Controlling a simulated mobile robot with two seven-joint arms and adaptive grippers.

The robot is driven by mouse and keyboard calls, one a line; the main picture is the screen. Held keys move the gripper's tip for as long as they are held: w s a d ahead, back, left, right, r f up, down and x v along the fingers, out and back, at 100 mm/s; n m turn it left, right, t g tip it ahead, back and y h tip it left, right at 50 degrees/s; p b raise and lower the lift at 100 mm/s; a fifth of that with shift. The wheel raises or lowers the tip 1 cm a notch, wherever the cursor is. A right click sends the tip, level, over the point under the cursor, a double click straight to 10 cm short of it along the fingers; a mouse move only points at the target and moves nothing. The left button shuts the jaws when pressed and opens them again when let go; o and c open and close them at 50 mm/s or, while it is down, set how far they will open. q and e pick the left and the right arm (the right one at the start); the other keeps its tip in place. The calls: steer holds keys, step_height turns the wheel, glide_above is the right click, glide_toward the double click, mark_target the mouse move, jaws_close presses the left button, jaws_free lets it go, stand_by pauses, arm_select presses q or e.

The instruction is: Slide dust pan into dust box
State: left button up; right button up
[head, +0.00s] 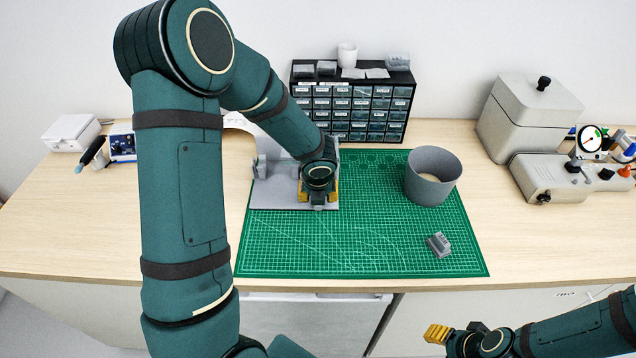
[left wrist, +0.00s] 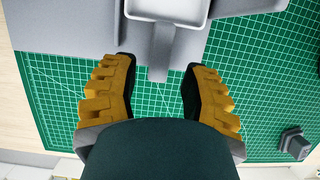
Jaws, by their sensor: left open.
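The dust pan (left wrist: 160,48) shows in the left wrist view as a pale tray at the top edge with a grey handle pointing down toward me. The grey dust box (head: 268,185) stands at the left rear of the green mat; its grey base (left wrist: 60,28) also shows in the left wrist view. My left gripper (left wrist: 160,70) is open, with its yellow fingers on either side of the handle's end and a gap on both sides. In the head view, my left gripper (head: 318,188) and wrist hide most of the pan. My right gripper (head: 437,333) is low in front of the bench.
A grey bin (head: 432,176) and a small grey block (head: 438,244) are on the right of the green cutting mat (head: 300,250). A drawer cabinet (head: 352,105) stands behind. Beige equipment (head: 530,115) is at the right rear. The mat's front middle is clear.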

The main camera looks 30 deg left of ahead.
arm_select(q)
steer(key=v, duration=0.9)
steer(key=shift+r, duration=0.3)
steer(key=shift+s, duration=0.15)
